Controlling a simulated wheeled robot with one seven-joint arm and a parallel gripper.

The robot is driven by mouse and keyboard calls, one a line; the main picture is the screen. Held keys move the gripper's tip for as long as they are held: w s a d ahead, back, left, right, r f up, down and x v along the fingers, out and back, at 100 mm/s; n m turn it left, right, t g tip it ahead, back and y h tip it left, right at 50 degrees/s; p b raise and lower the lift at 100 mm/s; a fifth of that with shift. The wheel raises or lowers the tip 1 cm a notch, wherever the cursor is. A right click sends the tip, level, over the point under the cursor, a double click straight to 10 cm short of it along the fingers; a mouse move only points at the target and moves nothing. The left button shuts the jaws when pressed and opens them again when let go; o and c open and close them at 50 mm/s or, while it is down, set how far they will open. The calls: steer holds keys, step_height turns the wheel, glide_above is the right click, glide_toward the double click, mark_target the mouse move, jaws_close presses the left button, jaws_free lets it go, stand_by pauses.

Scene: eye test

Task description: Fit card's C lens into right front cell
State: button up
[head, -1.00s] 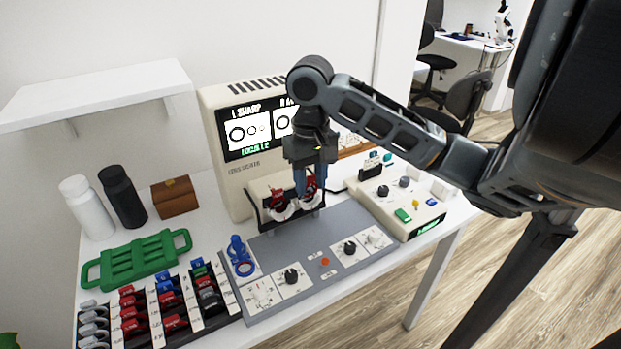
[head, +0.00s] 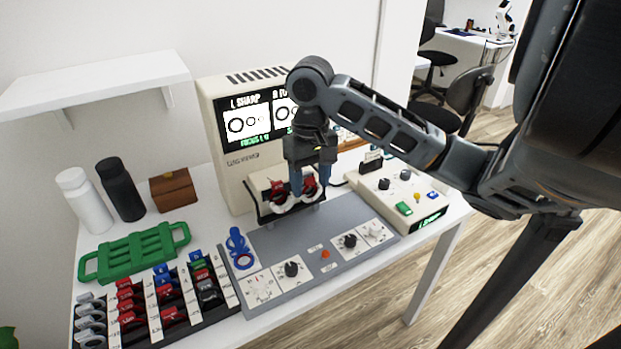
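A black holder (head: 262,216) in front of the cream machine (head: 228,165) carries two red-tabbed lenses with pale rings. The left lens (head: 278,190) and right lens (head: 310,187) stand side by side in it. My gripper (head: 311,188) points down at the right lens, its blue fingers apart on either side of the red tab, with a small gap. The fingers partly hide that lens and its cell, so its seating and lettering cannot be read. A lens rack (head: 222,296) at the front left holds several red, blue, black and grey lenses. I cannot make out the card.
A grey panel (head: 290,238) with knobs lies in front of the holder, with a blue ring-shaped piece (head: 238,246) at its left. A cream control box (head: 398,212) stands right. A green tray (head: 138,252), brown box (head: 173,188) and two bottles (head: 84,200) stand left.

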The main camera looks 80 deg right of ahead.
steer(key=shift+o, duration=0.6)
steer(key=shift+r, duration=0.1)
step_height(320, 180, up, 8)
steer(key=shift+f+p, duration=0.2)
steer(key=shift+p, duration=0.6)
